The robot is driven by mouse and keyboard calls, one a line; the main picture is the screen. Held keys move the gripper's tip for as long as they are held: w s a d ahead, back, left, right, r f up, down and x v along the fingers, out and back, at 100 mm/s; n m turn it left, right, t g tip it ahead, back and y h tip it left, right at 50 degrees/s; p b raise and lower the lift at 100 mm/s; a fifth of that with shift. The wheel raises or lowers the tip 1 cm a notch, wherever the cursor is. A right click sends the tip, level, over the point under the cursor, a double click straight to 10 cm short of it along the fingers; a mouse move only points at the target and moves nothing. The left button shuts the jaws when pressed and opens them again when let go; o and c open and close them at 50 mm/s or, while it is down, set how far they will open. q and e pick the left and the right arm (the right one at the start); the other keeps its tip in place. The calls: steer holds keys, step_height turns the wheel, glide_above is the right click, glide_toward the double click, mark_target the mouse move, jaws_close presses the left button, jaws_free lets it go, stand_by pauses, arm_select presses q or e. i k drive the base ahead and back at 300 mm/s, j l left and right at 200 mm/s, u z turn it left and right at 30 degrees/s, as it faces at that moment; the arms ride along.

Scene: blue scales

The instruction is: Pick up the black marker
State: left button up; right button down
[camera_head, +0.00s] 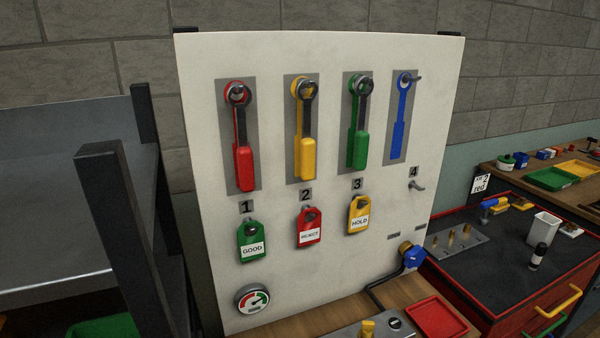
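A short black cylinder with a pale band (538,256) stands upright on the dark top of the red cabinet at the right. It may be the black marker, but it is too small to tell for sure. Just behind it is a white open container (543,229). I see no other marker-like thing clearly. Neither of my grippers is in view.
A white tool board (330,60) stands in the middle, with wrenches above coloured tags. A dark shelf frame (110,170) is at the left. A wooden bench (390,295) with a red tray (436,318) lies below the board. The red cabinet's top (490,275) has bare room at its front.

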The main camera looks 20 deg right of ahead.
mark_target(541, 249)
steer(key=z, duration=2.05)
steer(key=i+l+u, duration=0.1)
steer(key=i+l, duration=0.25)
steer(key=i+l+u, duration=0.1)
steer(key=i+l, duration=0.2)
steer(key=l, duration=0.2)
steer(key=i+l, duration=0.3)
steer(key=l, duration=0.15)
steer(key=u, duration=0.05)
